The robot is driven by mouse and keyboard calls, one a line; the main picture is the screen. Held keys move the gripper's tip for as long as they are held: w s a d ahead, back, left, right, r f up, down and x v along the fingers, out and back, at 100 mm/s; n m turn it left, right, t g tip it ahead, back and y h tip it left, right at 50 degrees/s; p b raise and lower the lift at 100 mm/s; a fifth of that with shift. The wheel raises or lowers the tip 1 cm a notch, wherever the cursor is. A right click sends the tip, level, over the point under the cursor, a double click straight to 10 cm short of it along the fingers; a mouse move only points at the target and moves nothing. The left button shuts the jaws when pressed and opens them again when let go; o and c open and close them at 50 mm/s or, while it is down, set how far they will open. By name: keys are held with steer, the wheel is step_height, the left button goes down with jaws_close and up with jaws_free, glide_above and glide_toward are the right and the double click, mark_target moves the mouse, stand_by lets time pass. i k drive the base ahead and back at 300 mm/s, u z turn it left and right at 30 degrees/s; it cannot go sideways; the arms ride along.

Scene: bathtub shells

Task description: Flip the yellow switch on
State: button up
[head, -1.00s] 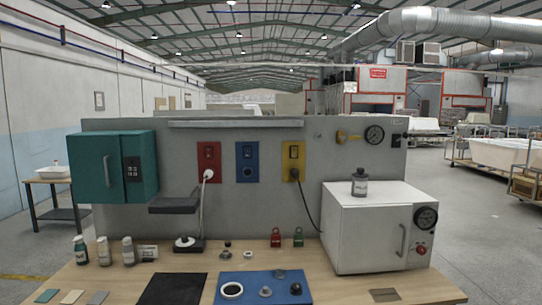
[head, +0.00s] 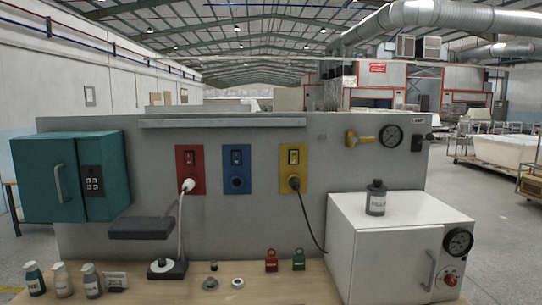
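The yellow switch plate (head: 293,169) is mounted on the grey back panel, right of a blue plate and a red plate. A dark rocker switch (head: 294,157) sits in its upper half; its on or off position is too small to tell. A black plug (head: 294,183) is in the socket below it, and its cord hangs down to the right behind the white box. My gripper is not in the head view.
The red plate (head: 190,169) holds a white plug, and the blue plate (head: 237,169) has an empty socket. A teal cabinet (head: 70,177) stands out at left. A white oven-like box (head: 400,245) with a grey bottle (head: 376,198) on top stands at right. Red and green padlocks (head: 299,260) are below.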

mark_target(294, 154)
steer(key=i, duration=0.1)
steer(key=u, duration=0.05)
steer(key=k, duration=1.35)
steer(key=u, duration=0.65)
steer(key=i, duration=1.2)
steer(key=z, duration=0.3)
steer(key=i, duration=0.8)
steer(key=z, duration=0.7)
